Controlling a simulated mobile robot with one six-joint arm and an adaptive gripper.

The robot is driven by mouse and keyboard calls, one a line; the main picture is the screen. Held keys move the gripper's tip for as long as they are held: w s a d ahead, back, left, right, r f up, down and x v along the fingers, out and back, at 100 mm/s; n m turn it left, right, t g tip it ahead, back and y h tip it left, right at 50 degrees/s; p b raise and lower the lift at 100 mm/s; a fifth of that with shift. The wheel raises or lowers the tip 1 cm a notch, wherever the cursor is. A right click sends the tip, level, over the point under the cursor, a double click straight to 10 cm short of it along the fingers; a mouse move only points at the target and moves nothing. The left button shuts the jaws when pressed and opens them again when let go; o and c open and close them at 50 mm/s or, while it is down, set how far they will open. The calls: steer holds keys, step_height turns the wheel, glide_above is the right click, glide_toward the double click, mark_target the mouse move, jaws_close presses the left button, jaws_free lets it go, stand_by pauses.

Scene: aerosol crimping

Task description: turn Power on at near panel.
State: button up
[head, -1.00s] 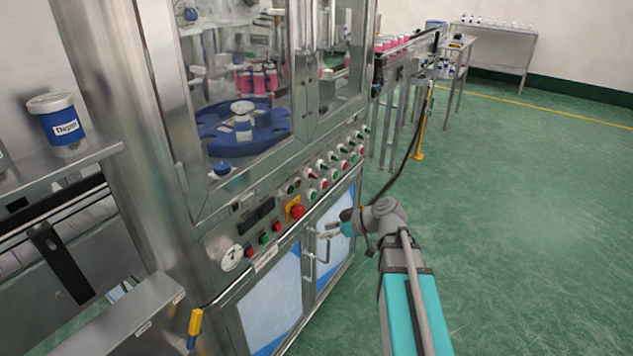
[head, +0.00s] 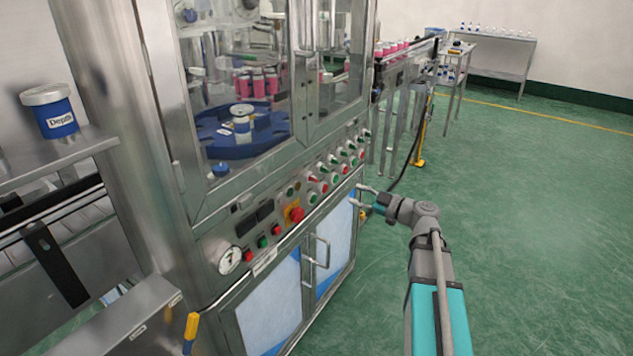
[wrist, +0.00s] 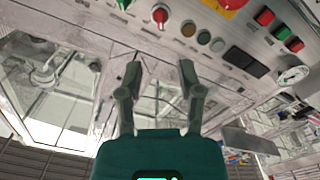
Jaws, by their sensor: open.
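The near panel (head: 275,226) is the sloped metal strip on the front of the machine. It carries a gauge, red and green buttons, a red emergency knob (head: 297,215) on a yellow plate, and rows of coloured switches (head: 323,188). No Power label can be read. My gripper (head: 362,195) is open and empty, to the right of the switch rows and apart from the panel. In the wrist view my gripper (wrist: 158,75) shows spread fingers below the panel, with a red selector (wrist: 160,15), several round lamps (wrist: 204,38) and a dark display (wrist: 246,62) beyond them.
Cabinet doors with metal handles (head: 318,252) lie below the panel. Glass doors enclose a blue turntable (head: 210,140) above it. A conveyor (head: 405,62) stands behind at the right. The green floor (head: 520,210) on the right is clear.

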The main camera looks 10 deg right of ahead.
mark_target(317, 180)
steer(key=x, duration=1.3)
steer(key=shift+w+a, duration=0.25)
steer(key=shift+a, duration=0.05)
steer(key=shift+c, duration=0.3)
jaws_close()
